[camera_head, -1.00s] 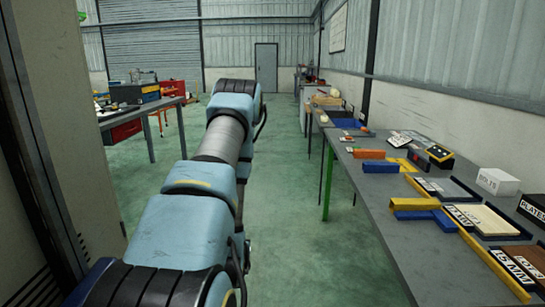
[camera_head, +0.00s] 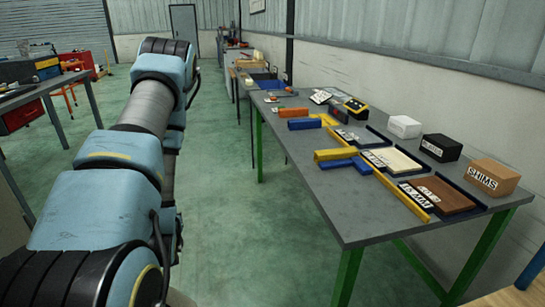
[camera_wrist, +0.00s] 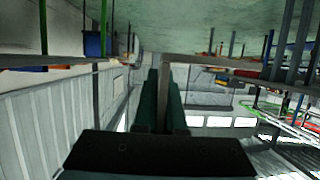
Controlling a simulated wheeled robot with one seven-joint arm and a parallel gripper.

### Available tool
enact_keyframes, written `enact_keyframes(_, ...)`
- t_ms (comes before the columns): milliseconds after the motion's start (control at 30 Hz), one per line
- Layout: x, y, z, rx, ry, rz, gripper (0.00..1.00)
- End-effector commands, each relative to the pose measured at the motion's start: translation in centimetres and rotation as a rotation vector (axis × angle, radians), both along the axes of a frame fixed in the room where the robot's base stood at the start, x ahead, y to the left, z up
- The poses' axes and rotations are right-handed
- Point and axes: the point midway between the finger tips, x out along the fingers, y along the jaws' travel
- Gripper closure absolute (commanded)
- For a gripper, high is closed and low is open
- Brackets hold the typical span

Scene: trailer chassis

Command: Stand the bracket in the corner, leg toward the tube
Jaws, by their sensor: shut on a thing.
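My gripper (camera_wrist: 164,104) shows in the wrist view as two dark green fingers, shut on a narrow grey piece (camera_wrist: 164,90). The piece is seen edge-on and seems to be the bracket; its leg cannot be made out. In the head view my arm reaches forward on the left and hides the gripper. I cannot tell whether this is the task's corner and tube. The gripper is away from the bench.
The grey bench (camera_head: 340,205) with green legs holds a blue bar (camera_head: 348,165), an orange block (camera_head: 293,112), a SHIMS box (camera_head: 493,177), a black box (camera_head: 441,147) and a white box (camera_head: 404,127). Another table (camera_head: 40,88) stands at left. Green floor between is clear.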

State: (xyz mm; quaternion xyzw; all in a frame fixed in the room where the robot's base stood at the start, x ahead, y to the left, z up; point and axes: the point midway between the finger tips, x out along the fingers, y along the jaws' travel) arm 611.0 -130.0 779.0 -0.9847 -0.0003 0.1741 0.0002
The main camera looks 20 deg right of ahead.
Motion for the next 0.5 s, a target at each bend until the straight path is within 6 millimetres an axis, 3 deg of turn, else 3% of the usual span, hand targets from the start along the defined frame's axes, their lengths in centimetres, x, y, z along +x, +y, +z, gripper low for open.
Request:
enact_keyframes(167,0.2,-0.6,-0.1,-0.001,-0.002,-0.012,1.0)
enact_keyframes(267,0.5,-2.7,-0.7,-0.003,-0.004,-0.05,1.0)
enact_keyframes(367,1.1,-6.4,-1.4,-0.005,-0.004,-0.123,1.0)
enact_keyframes(500,1.5,-13.5,-1.7,-0.006,-0.007,-0.269,1.0)
